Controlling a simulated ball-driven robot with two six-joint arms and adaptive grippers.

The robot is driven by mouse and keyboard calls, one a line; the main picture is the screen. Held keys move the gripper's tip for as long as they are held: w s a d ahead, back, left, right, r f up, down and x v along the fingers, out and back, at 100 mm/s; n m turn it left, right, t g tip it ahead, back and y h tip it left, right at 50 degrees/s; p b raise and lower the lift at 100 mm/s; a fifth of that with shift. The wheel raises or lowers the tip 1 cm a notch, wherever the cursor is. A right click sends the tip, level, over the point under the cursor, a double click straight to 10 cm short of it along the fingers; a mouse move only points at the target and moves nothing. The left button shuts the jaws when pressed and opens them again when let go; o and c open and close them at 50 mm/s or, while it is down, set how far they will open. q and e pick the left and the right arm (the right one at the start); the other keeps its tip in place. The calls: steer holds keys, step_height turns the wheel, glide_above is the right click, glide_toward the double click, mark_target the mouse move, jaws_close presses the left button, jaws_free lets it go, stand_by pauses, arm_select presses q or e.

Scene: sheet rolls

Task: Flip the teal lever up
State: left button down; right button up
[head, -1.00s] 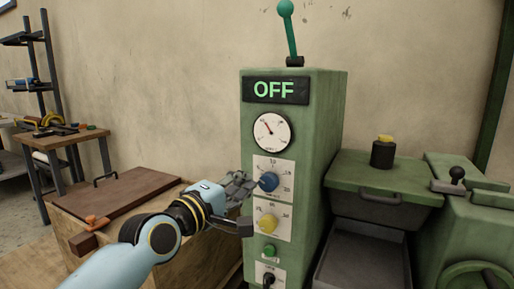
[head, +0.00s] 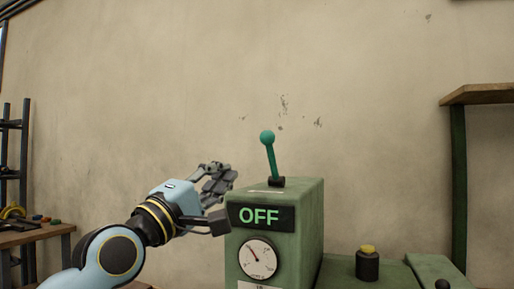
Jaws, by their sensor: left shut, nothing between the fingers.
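The teal lever (head: 271,157) stands on top of the green control cabinet (head: 308,225). It has a round teal knob and a black base, and it leans slightly to the left in the head view. The cabinet's dark display (head: 260,217) reads OFF in green letters. My left gripper (head: 222,190) is to the left of the lever, near the cabinet's upper left edge and apart from the lever. Its fingers are shut with nothing between them. My right gripper is not in view.
A round gauge (head: 258,258) sits below the display. A dark post with a yellow top (head: 367,264) stands on green machinery at the lower right. A workbench (head: 36,232) and rack are at the far left. The wall behind the lever is bare.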

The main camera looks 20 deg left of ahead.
mark_target(263, 143)
arm_select(q)
steer(key=x, duration=1.3)
steer(key=shift+w+d+r, duration=0.1)
steer(key=shift+w+d, duration=0.05)
steer(key=shift+w, duration=0.05)
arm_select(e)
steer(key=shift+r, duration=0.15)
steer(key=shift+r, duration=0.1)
